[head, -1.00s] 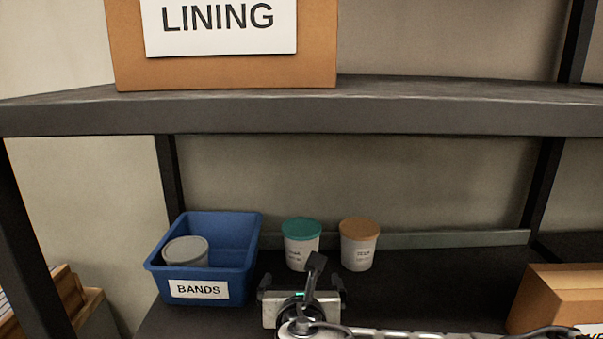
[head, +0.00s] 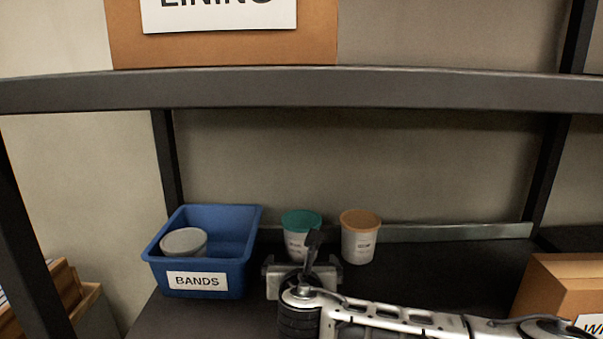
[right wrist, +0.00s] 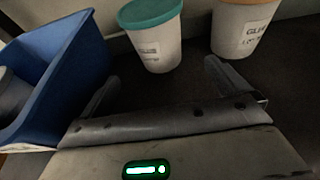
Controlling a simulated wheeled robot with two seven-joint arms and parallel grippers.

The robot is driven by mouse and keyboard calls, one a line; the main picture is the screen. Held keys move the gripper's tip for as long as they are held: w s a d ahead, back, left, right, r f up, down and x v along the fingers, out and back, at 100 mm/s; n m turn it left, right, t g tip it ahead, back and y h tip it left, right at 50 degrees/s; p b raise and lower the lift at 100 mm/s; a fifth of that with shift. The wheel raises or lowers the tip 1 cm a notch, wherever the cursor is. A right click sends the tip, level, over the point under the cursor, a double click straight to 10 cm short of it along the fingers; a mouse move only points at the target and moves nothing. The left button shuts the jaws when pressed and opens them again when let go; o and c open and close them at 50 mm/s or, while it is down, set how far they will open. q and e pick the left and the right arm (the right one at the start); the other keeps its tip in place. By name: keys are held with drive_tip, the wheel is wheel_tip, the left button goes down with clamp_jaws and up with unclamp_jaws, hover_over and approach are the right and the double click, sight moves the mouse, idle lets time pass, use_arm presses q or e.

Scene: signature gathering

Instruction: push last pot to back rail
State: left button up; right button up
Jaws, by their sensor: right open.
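A white pot with a teal lid (head: 297,240) stands upright on the lower shelf near the back rail (head: 450,232). A white pot with an orange lid (head: 360,243) stands upright just to its right. I cannot tell whether either touches the rail. My right gripper (head: 302,266) is open and empty in front of the teal-lidded pot, hiding its lower part. In the right wrist view the teal-lidded pot (right wrist: 155,45) is beyond the open fingers (right wrist: 165,88), apart from them, and the orange-lidded pot (right wrist: 240,28) is beyond the right finger. My left gripper is not in view.
A blue bin (head: 208,258) labelled BANDS stands at the left, holding a grey-lidded pot (head: 184,242). A cardboard box (head: 560,285) is at the right front. The upper shelf (head: 300,90) carries another box (head: 220,50). Dark shelf between the pots and right box is bare.

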sight(302, 243)
idle(0.5)
drive_tip(key=shift+w+b, duration=0.35)
drive_tip(key=shift+w, duration=1.35)
drive_tip(key=shift+w+b, duration=1)
drive_tip(key=shift+w, duration=2)
drive_tip(key=shift+s+r+p, duration=0.2)
drive_tip(key=shift+s+p, duration=0.4)
drive_tip(key=shift+p, duration=0.35)
drive_tip(key=shift+s+p, duration=0.85)
drive_tip(key=shift+s, duration=0.05)
drive_tip(key=shift+s+f+p, duration=0.1)
drive_tip(key=shift+s+p, duration=0.85)
drive_tip(key=shift+s, duration=0.25)
drive_tip(key=shift+f, duration=0.1)
